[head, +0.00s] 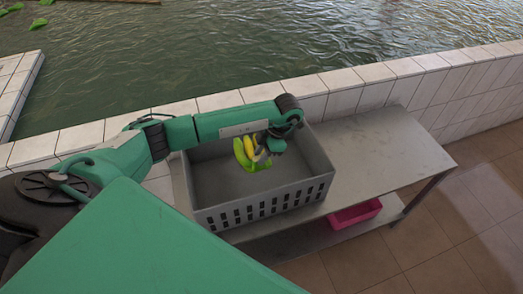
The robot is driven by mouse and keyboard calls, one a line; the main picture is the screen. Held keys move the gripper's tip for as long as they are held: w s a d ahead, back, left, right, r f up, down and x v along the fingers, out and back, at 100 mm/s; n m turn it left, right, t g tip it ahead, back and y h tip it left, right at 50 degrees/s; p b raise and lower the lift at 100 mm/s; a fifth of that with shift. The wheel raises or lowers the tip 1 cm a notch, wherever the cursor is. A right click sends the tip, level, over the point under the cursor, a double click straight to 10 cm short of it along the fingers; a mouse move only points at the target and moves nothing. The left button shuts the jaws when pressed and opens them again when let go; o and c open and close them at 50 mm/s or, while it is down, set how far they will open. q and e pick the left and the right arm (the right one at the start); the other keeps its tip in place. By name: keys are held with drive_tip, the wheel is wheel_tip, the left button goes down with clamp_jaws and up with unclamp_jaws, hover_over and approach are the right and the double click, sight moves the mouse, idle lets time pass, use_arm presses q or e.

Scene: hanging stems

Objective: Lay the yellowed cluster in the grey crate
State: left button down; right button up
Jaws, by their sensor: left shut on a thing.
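The yellowed cluster (250,152) is a small bunch with yellow and green parts. My left gripper (263,153) is shut on it, with the arm reaching in from the left. The cluster hangs over the opening of the grey crate (292,196), towards its right half. I cannot tell whether its lower end touches the crate's floor. The crate has slotted sides, and its visible floor is bare. My right gripper is not in view.
The crate stands on a grey metal table (375,150) with free room to its right. A pink bin (354,213) is on the shelf below. A white tiled wall (345,80) runs behind, with water beyond. Green leaves (37,23) lie at the upper left.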

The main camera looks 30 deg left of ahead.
use_arm(q)
wheel_tip(320, 180, down, 2)
drive_tip(key=shift+b, duration=0.45)
wheel_tip(320, 180, down, 4)
drive_tip(key=shift+f+b, duration=0.15)
drive_tip(key=shift+b, duration=1.1)
wheel_tip(320, 180, down, 7)
drive_tip(key=b, duration=0.5)
drive_tip(key=shift+r, duration=0.2)
drive_tip(key=shift+s, duration=0.1)
